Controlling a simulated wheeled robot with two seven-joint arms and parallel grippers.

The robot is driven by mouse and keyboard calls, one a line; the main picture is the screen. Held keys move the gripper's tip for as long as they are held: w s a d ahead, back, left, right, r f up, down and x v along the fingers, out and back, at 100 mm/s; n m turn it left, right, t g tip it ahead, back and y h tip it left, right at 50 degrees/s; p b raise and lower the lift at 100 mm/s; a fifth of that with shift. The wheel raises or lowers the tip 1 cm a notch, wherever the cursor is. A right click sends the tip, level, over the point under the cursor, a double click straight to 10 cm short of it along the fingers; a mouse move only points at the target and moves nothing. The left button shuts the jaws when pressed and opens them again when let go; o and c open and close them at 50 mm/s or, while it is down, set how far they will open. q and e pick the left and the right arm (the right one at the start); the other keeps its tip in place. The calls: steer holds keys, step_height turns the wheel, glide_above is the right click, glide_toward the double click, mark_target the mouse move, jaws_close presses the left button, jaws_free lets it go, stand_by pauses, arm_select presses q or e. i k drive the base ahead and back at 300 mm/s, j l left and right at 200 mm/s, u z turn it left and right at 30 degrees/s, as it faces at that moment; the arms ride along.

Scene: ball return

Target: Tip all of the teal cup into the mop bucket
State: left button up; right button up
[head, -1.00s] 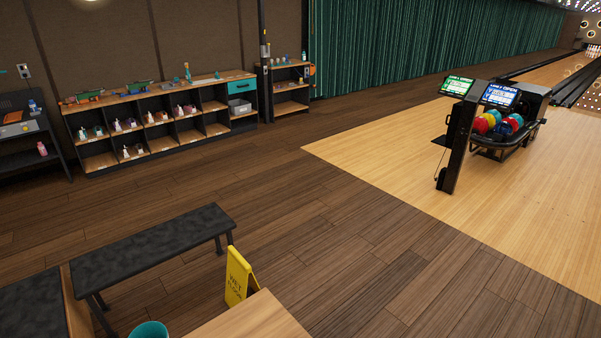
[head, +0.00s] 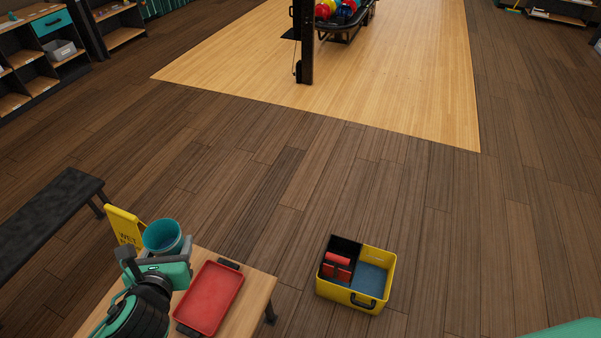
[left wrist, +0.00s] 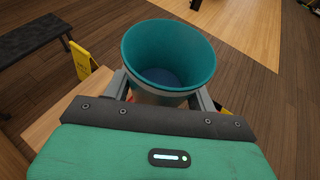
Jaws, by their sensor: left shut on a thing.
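The teal cup (head: 163,236) is upright over the left part of the wooden table in the head view. It fills the middle of the left wrist view (left wrist: 168,50), its mouth open and dark blue at the bottom; I cannot tell what that is. My left gripper (head: 160,254) is shut on the cup, with a finger on each side, also seen in the left wrist view (left wrist: 160,97). The mop bucket (head: 378,262) is yellow and stands on the floor right of the table. It has a blue-bottomed compartment and a black part with red pieces. My right gripper is out of view.
A red tray (head: 211,298) lies on the wooden table (head: 258,287), right of my left gripper. A yellow wet floor sign (head: 122,224) stands behind the table, near a black bench (head: 48,212). Open floor lies between table and bucket, and beyond.

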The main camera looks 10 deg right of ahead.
mark_target(372, 269)
steer(key=z, duration=1)
steer(key=i+z, duration=0.25)
steer(key=i+j+z, duration=0.25)
steer(key=i+j, duration=0.15)
steer(key=i, duration=0.15)
